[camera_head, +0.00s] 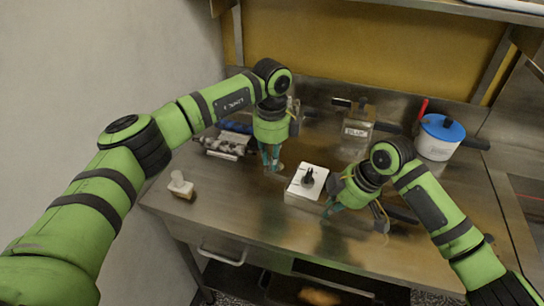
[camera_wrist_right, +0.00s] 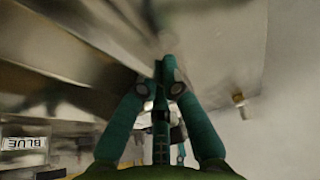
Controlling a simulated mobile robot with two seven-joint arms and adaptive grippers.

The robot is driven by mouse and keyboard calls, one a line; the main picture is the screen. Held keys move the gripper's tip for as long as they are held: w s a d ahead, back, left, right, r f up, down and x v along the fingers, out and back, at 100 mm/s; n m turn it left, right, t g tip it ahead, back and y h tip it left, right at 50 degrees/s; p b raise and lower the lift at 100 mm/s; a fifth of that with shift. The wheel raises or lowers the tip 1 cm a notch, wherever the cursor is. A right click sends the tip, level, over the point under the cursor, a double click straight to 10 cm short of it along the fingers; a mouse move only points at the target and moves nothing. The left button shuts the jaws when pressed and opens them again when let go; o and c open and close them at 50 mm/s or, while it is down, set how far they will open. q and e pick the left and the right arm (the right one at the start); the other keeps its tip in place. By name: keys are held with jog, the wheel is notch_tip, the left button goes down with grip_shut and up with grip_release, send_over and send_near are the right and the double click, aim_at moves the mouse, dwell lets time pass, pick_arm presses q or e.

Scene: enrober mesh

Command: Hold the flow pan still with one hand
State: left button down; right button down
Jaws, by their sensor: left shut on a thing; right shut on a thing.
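My left gripper (camera_head: 273,163) points down over the metal bench, left of a white square block (camera_head: 304,182) with a black knob on top. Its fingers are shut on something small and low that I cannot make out. My right gripper (camera_head: 330,209) reaches in beside the block's front right corner. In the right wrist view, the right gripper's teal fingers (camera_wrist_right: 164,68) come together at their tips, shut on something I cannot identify. I cannot tell for certain which thing is the flow pan; the fingers and arms hide parts of the bench.
A metal device with rollers (camera_head: 225,145) stands at the back left. A small white-topped piece (camera_head: 181,186) is near the left edge. A labelled box (camera_head: 357,127) and a blue-lidded white pot (camera_head: 440,138) stand at the back.

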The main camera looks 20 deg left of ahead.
pick_arm(q)
jog(key=m, duration=0.7)
jog(key=shift+a, duration=0.1)
jog(key=m, duration=0.4)
jog(key=shift+w+r, duration=0.1)
jog(key=shift+w, duration=0.05)
jog(key=shift+m, duration=1.8)
jog(key=c, duration=1.1)
grip_release()
jog(key=shift+c, duration=0.2)
notch_tip(320, 180, up, 12)
